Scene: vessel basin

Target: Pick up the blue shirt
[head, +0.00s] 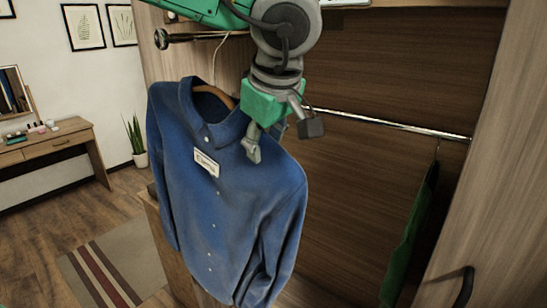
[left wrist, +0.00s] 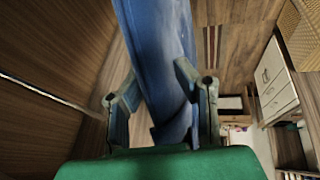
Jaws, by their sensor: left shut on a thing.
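The blue shirt (head: 225,200) hangs on a brown wooden hanger (head: 223,97) in front of the open wardrobe, buttoned, with a white tag on its chest. The hanger's wire hook rises to a short rod (head: 205,36) at the upper left. My left gripper (head: 282,140) comes down from above at the shirt's right shoulder. In the left wrist view the shirt (left wrist: 160,50) lies between the fingers of this gripper (left wrist: 158,92), which is shut on it. The exact contact of the fingertips is partly hidden. My right gripper is not in view.
A metal rail (head: 390,123) crosses the wardrobe behind my gripper. A green garment (head: 408,240) hangs from it at the right. A wooden door with a dark handle (head: 465,287) stands at the far right. A desk (head: 50,142), a plant (head: 136,140) and a striped rug (head: 115,262) are at the left.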

